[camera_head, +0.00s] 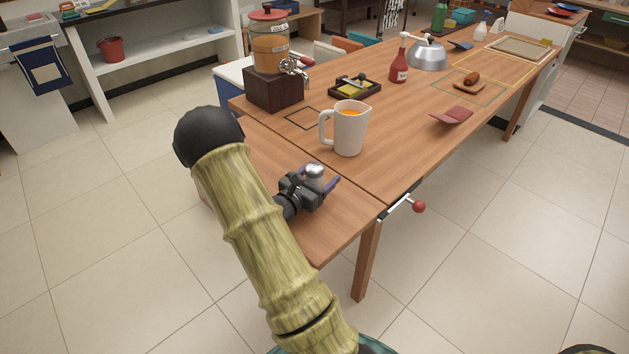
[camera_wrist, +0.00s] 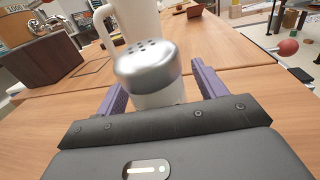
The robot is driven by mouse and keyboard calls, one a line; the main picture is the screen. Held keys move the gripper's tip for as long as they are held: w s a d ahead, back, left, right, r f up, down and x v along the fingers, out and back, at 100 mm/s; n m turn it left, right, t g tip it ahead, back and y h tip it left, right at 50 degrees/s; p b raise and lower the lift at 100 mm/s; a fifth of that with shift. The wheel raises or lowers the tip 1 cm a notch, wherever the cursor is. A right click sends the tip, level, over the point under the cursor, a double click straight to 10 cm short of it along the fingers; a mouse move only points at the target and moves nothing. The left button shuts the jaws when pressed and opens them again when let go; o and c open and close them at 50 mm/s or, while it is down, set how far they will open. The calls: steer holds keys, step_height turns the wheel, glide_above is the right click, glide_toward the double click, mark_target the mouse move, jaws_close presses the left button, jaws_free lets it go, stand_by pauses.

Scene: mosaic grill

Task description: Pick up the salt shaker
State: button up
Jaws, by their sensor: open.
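The salt shaker (camera_head: 315,174) stands upright on the near part of the wooden table (camera_head: 345,222). In the wrist view its silver perforated cap (camera_wrist: 148,62) and pale body (camera_wrist: 160,97) show close up. My gripper (camera_head: 322,181) is at the shaker, with its two purple fingers apart on either side of it. In the wrist view the fingers (camera_wrist: 158,92) flank the shaker with gaps, most clearly on the right. The lower part of the shaker is hidden behind my gripper's body.
A white pitcher (camera_head: 350,132) with orange contents stands just behind the shaker. A drink dispenser (camera_head: 272,62) is at back left. A red bottle (camera_head: 399,60), a kettle (camera_head: 428,55) and a black tray (camera_head: 372,90) stand farther back. A red-knobbed crank (camera_head: 418,206) sticks out at the right edge.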

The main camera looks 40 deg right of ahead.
steer(key=c, duration=1.1)
steer(key=shift+r, duration=0.15)
step_height(320, 180, up, 10)
steer(key=shift+f+p, duration=0.1)
steer(key=shift+p, duration=0.85)
